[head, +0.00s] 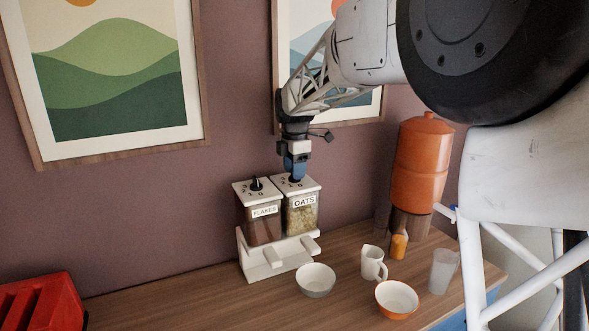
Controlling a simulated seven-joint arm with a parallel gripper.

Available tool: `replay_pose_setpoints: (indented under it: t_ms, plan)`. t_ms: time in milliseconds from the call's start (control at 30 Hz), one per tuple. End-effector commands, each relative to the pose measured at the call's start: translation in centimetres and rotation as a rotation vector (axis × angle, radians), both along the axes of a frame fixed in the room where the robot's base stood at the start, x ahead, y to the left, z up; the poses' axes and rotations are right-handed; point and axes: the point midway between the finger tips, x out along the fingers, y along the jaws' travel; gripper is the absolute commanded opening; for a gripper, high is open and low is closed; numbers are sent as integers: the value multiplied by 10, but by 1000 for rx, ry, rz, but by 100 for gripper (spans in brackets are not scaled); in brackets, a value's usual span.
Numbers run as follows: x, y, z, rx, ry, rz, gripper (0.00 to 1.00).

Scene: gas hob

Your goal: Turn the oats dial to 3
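The oats dispenser (301,214) is a clear box of pale flakes labelled OATS, with a white top. Its dark dial (294,181) sits on that top and is mostly hidden by my gripper. My gripper (295,176) points straight down, with its fingertips at the oats dial. I cannot tell whether the fingers are closed on the dial, nor which number the dial points to. To the left stands the flakes dispenser (262,226), with brown contents and its own black dial (256,184) in plain view. Both boxes sit on one white stand (249,263).
A red object (42,304) lies left.

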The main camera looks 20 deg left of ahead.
Motion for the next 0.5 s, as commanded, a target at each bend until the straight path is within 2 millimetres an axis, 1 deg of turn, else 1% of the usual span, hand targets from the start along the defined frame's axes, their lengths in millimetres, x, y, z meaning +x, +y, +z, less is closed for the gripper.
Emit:
replay_pose_setpoints:
  t_ms: [33, 167, 500]
  plan:
    - [0, 0, 0, 0, 0, 0, 35]
    - [0, 0, 0, 0, 0, 0, 15]
    - [0, 0, 0, 0, 0, -31, 15]
